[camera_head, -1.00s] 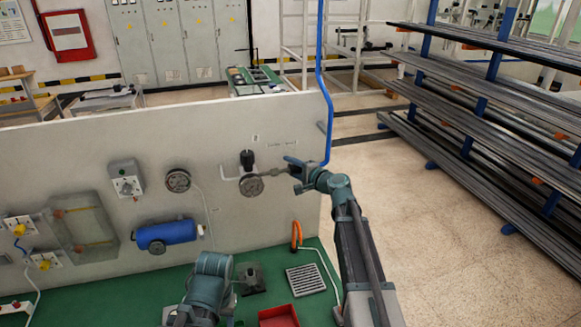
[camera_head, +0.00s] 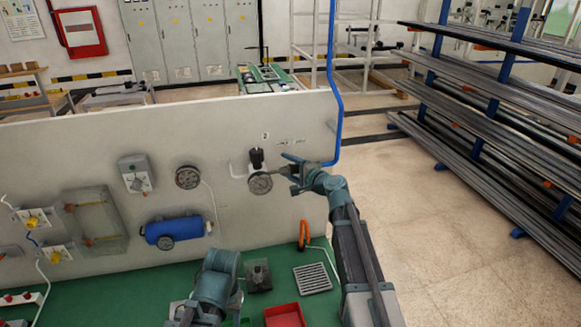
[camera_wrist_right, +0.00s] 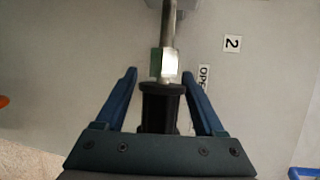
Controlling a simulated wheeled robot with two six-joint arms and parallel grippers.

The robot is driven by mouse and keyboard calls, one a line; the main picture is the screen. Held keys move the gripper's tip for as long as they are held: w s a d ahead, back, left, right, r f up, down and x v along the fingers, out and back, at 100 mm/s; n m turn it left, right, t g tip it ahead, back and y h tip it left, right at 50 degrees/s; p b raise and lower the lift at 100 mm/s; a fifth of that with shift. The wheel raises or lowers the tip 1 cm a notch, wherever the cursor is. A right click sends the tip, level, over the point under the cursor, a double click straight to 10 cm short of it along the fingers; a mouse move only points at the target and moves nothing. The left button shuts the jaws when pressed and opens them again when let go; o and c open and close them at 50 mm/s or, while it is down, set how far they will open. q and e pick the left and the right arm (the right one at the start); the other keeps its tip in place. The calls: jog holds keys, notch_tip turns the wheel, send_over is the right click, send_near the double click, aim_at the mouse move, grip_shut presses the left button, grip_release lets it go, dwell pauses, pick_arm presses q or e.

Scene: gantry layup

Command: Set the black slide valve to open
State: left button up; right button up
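The black slide valve (camera_wrist_right: 162,106) is a dark sleeve on a metal rod with a hex fitting, in front of the white panel. In the right wrist view it sits between the fingers of my right gripper (camera_wrist_right: 160,88), with a small gap at each side, so the gripper looks open around it. An "OPEN" label (camera_wrist_right: 204,80) is beside it, partly hidden by a finger. In the head view my right gripper (camera_head: 289,170) is just right of the round gauge (camera_head: 261,183) and hides the sleeve. My left arm shows at the bottom, its fingers hidden.
The white panel (camera_head: 100,150) also carries another gauge (camera_head: 188,177), a grey switch box (camera_head: 135,176) and a blue cylinder (camera_head: 178,231). A red tray (camera_head: 284,317) and a grate (camera_head: 312,279) lie on the green bench (camera_head: 110,285). A blue pipe (camera_head: 341,120) stands at the panel's right edge.

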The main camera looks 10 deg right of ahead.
jog(key=shift+d, duration=0.2)
jog(key=p+v, duration=0.2)
jog(key=v, duration=1.1)
jog(key=shift+s, duration=0.4)
jog(key=s+a+f+n+g+b, duration=0.4)
jog(key=s+a+f+n+g, duration=0.15)
jog(key=a+f, duration=0.4)
jog(key=s+a+f+n+g+b, duration=0.35)
jog(key=s+a+f+n, duration=0.2)
jog(key=a+f, duration=0.4)
jog(key=s+d+f+n+g+h+b, duration=0.1)
jog(key=s+f+n+g+h+b, duration=0.4)
jog(key=s+f+h, duration=0.3)
jog(key=s+f+n+g, duration=0.1)
jog(key=s+f, duration=0.3)
jog(key=s, duration=0.3)
jog(key=shift+f+n, duration=0.2)
jog(key=shift+n, duration=0.1)
